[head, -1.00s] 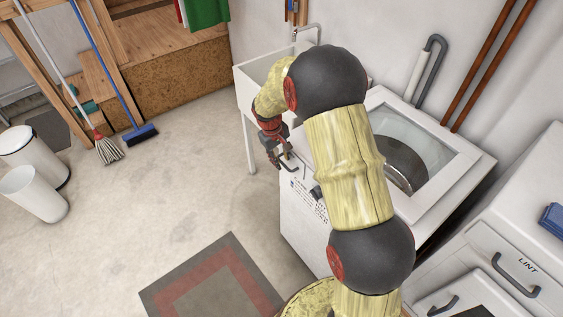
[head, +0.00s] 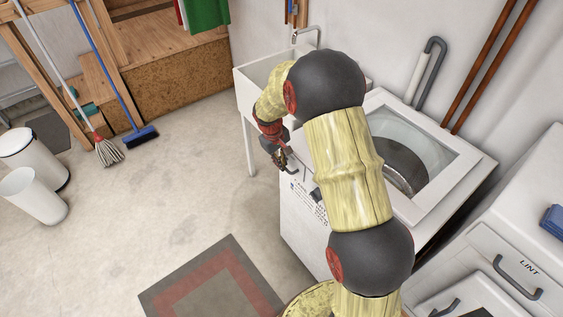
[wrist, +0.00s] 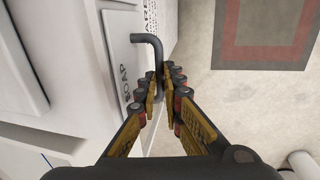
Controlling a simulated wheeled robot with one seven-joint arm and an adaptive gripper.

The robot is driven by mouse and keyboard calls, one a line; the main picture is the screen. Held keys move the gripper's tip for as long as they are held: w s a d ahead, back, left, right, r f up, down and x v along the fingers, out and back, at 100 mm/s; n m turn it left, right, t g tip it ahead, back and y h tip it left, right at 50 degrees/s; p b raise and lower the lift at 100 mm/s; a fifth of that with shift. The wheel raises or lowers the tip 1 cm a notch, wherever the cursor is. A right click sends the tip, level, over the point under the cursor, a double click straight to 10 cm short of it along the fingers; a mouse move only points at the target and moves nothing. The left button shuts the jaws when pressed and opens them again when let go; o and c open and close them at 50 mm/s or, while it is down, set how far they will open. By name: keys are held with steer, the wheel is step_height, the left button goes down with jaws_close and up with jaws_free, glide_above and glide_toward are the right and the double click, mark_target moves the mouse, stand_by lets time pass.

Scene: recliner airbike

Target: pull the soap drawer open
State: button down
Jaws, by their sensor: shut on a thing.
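The soap drawer (wrist: 117,42) is a pale panel marked with SOAP lettering on the washing machine's front, in the wrist view. Its dark bent-bar handle (wrist: 149,39) reaches between my gripper's fingers. My gripper (wrist: 166,92) is shut on this handle, with one ridged finger on each side. In the head view my gripper (head: 279,159) is at the upper left front corner of the white washing machine (head: 300,225). The handle (head: 293,171) shows beside the fingers there. My arm hides part of the machine's top. I cannot tell any gap around the drawer.
A white sink (head: 243,88) stands behind the machine. A machine with a LINT drawer (head: 490,250) is at the right. A mop (head: 108,151), a blue broom (head: 141,135) and white bins (head: 35,195) are at the left. The floor before the washer is clear, with a mat (head: 215,285).

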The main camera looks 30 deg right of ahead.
steer(key=shift+a, duration=0.1)
stand_by(0.5)
steer(key=s+a+p, duration=0.1)
steer(key=s+a, duration=0.1)
steer(key=a, duration=1)
steer(key=shift+s+a, duration=0.2)
steer(key=c, duration=1.9)
jaws_free()
steer(key=r, duration=0.4)
steer(key=a+r, duration=0.1)
steer(key=r, duration=0.3)
steer(key=a+r, duration=0.1)
steer(key=r, duration=0.2)
steer(key=shift+s+a+r, duration=0.15)
steer(key=shift+s+r, duration=0.1)
steer(key=shift+r, duration=0.15)
